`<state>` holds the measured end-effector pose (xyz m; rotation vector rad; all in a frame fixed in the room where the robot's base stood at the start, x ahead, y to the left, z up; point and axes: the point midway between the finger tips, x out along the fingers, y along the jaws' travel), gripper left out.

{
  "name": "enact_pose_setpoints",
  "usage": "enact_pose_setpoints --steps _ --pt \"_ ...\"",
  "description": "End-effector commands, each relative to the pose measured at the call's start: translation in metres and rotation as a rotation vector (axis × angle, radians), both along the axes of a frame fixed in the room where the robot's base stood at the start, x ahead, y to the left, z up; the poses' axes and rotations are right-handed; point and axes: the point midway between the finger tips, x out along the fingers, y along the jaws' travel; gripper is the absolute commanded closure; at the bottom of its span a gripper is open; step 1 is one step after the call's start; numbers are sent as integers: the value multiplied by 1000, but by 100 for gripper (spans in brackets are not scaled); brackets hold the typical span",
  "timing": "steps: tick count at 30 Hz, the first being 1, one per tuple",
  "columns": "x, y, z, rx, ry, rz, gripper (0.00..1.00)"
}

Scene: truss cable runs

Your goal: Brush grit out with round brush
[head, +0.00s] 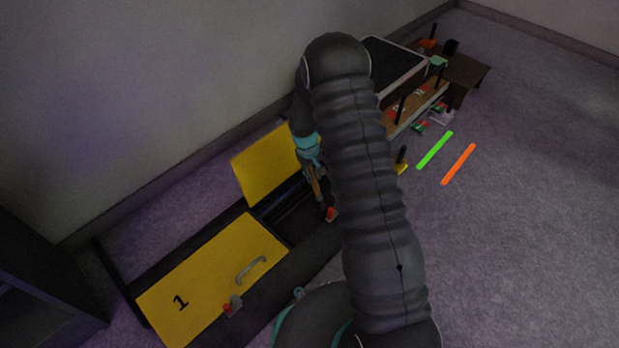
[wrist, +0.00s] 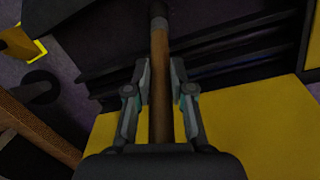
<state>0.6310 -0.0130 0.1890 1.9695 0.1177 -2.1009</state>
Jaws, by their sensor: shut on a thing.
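My gripper (wrist: 160,92) is shut on the wooden handle of the round brush (wrist: 160,60), seen in the wrist view with the handle running up the picture to a grey band and dark end. In the head view my gripper (head: 312,165) is at the opened part of a long black case, and the brush handle (head: 317,187) points down into the dark opening (head: 290,213). The brush's bristles are hidden. A yellow lid (head: 265,170) stands raised behind the opening. A closed yellow lid (head: 205,285) marked 1 with a grey handle lies to the left.
Red latches (head: 228,308) sit on the case's front edge. A wooden bench (head: 415,108) with small items stands at the upper right. Green (head: 435,150) and orange (head: 459,164) strips lie on the open purple carpet. My arm hides the case's right part.

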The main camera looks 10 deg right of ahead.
Motion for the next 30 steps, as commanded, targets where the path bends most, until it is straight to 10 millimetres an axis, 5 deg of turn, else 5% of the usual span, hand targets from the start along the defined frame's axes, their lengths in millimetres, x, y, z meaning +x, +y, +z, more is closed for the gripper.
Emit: enact_pose_setpoints --steps 30 --pt "31 -48 -3 0 0 0 100"
